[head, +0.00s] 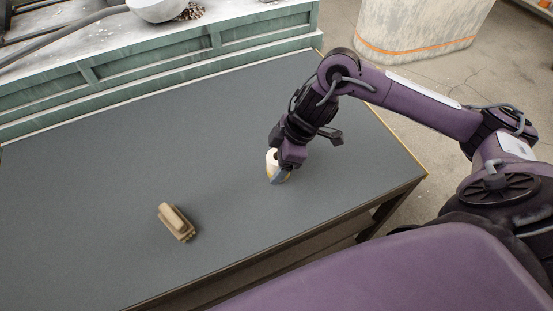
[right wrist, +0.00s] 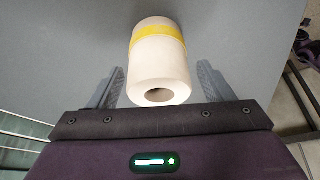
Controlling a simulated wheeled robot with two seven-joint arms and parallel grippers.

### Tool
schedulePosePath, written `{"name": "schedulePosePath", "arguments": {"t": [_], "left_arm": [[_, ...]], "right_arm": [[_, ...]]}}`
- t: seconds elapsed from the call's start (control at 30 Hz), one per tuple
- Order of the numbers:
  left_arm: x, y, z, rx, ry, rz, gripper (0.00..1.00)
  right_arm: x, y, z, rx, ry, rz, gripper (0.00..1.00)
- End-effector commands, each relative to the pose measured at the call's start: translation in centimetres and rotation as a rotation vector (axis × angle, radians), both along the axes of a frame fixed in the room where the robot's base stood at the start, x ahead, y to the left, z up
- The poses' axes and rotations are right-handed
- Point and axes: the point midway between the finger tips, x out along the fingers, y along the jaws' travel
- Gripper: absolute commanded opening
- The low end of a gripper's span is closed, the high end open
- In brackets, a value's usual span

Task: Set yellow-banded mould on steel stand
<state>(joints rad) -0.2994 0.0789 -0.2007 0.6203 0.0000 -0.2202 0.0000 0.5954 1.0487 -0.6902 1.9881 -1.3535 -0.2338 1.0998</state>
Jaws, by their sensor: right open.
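The yellow-banded mould (head: 271,163) is a cream cylinder standing on the grey table under my right gripper (head: 281,172), which partly covers it. In the right wrist view the mould (right wrist: 160,75) shows a round hole in its near end and a yellow band toward its far end. My right gripper (right wrist: 161,85) is open, with one finger on each side of the mould and a visible gap at both sides. My left gripper is not in view. I cannot make out a steel stand in either view.
A small tan blocky object (head: 177,222) lies on the grey table (head: 110,190), left of the mould. A green panelled bench (head: 150,70) borders the far edge. A pale container with an orange stripe (head: 415,30) stands on the floor beyond.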

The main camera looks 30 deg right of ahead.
Motion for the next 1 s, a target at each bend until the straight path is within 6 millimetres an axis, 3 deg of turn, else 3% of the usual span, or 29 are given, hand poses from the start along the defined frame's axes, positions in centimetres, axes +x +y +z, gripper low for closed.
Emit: {"name": "schedulePosePath", "arguments": {"t": [0.27, 0.5, 0.7, 1.0], "left_arm": [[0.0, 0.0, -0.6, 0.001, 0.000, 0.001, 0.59], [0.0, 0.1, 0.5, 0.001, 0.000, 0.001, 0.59], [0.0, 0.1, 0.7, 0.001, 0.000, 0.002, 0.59], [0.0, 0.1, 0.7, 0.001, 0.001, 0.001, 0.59]], "right_arm": [[-0.7, -2.0, 4.9, -0.004, -0.007, -0.001, 0.74], [-1.5, -3.5, 9.4, -0.004, -0.006, -0.002, 0.74], [-1.8, -4.0, 10.7, -0.002, -0.002, -0.002, 0.74], [-1.9, -4.1, 10.8, 0.000, 0.000, -0.001, 0.74]]}}
